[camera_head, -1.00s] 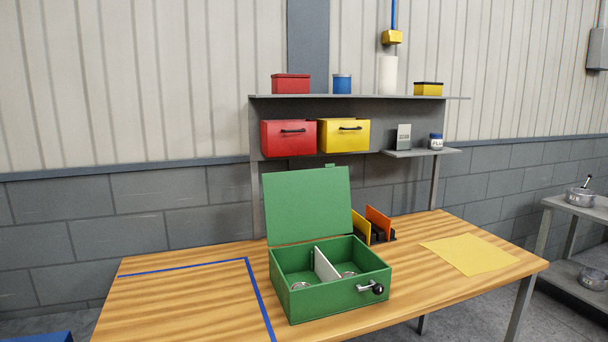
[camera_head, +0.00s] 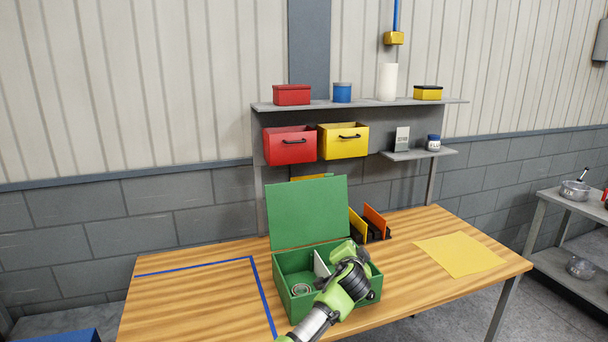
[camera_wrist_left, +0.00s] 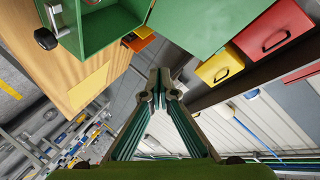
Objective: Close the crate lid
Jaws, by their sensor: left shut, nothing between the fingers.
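The green crate (camera_head: 300,310) stands on the wooden table with its lid (camera_head: 308,212) open, standing up at the back and leaning slightly backward. My left arm covers the crate's right part and front handle in the head view. My right gripper is out of view.
Yellow and orange plates (camera_head: 374,220) stand in a black holder right of the lid. A yellow sheet (camera_head: 458,254) lies on the table's right. The table left of the crate is clear.

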